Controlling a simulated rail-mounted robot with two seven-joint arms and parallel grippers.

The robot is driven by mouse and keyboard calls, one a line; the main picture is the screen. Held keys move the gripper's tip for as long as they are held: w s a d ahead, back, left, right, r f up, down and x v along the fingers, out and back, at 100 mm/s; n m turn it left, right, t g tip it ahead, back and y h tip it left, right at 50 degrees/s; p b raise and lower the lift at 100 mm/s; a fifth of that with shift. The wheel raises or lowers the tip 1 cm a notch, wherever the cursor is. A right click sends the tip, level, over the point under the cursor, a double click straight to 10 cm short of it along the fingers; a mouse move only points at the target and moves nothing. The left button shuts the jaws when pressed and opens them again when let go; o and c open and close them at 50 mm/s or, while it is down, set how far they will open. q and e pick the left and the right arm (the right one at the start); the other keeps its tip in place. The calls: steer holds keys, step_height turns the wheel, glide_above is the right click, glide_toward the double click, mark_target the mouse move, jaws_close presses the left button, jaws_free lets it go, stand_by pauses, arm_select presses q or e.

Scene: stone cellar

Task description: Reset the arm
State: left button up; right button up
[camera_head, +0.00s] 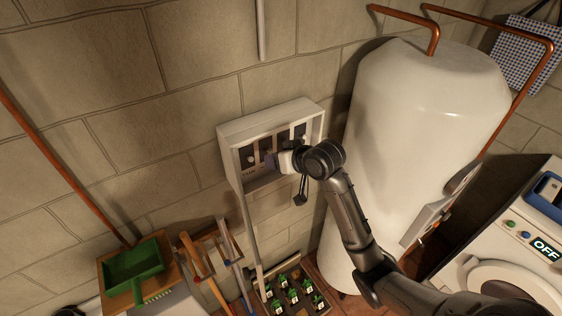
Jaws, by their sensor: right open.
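My right arm reaches in from the lower right to a grey wall box (230,130) with an open front and dark switch modules inside. My right gripper (279,161) is open at the front of the box, close to the modules. It hides part of the box's inside. I cannot tell whether its fingers touch a switch. A small dark part hangs just below the wrist. My left gripper cannot be made out.
A large white tank (410,110) with copper pipes stands right of the box. A washing machine (500,262) reading OFF is at the lower right. A green dustpan (133,262), tools (205,268) and a tray of seedlings (292,290) are below. The wall left of the box is mostly clear.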

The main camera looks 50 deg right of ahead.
steer(key=shift+s+r, duration=0.3)
steer(key=shift+s, duration=0.15)
stand_by(0.5)
